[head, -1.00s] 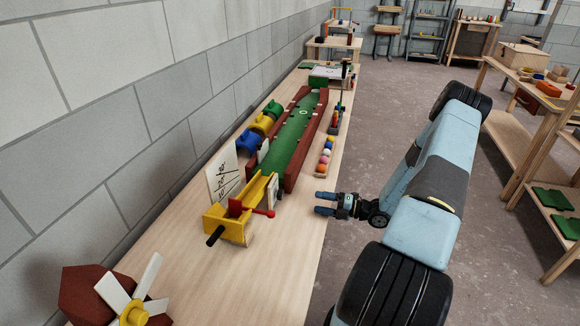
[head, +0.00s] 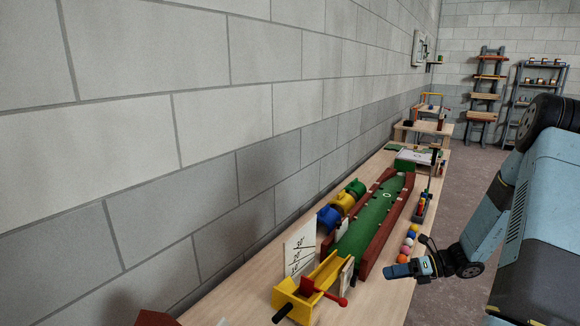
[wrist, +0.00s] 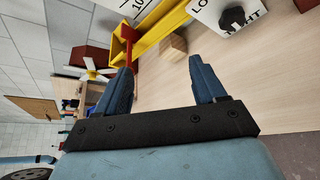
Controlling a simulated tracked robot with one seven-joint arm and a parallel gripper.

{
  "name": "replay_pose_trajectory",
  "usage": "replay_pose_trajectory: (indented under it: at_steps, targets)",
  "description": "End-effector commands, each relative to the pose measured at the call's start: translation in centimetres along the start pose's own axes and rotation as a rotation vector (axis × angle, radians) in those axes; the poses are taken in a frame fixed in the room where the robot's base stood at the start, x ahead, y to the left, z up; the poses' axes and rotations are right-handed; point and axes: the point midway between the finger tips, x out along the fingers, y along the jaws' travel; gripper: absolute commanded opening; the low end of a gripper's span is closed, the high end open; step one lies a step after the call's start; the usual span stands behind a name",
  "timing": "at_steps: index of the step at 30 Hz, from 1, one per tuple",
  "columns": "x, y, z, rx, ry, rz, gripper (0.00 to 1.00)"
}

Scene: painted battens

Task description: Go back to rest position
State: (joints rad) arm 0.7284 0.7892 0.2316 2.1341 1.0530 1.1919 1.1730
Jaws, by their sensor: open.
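My gripper (head: 399,270) is at the right edge of the long wooden bench in the head view, beside the yellow frame (head: 305,290) with its red lever. In the wrist view my gripper (wrist: 165,82) shows two blue fingers spread apart with nothing between them. The yellow frame (wrist: 150,40) with its red part and a small wooden block (wrist: 173,46) lie beyond the fingertips. My blue-grey arm fills the right side of the head view.
A green lane with red-brown sides (head: 375,220) runs along the bench (head: 240,290). Coloured balls (head: 408,241) lie at its right. Blue, yellow and green pieces (head: 343,203) stand by the block wall (head: 200,130). A white card (head: 299,248) stands near the yellow frame.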

Motion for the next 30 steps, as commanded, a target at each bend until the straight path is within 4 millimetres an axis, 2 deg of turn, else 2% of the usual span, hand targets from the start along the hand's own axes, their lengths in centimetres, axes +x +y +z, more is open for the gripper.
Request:
replay_pose_trajectory:
  at_steps: [15, 30]
  targets:
    - [-0.1, 9.0, 3.0, -0.493, 0.324, -0.037, 0.7]
    - [-0.7, 17.4, 4.4, -0.966, 0.624, -0.033, 0.7]
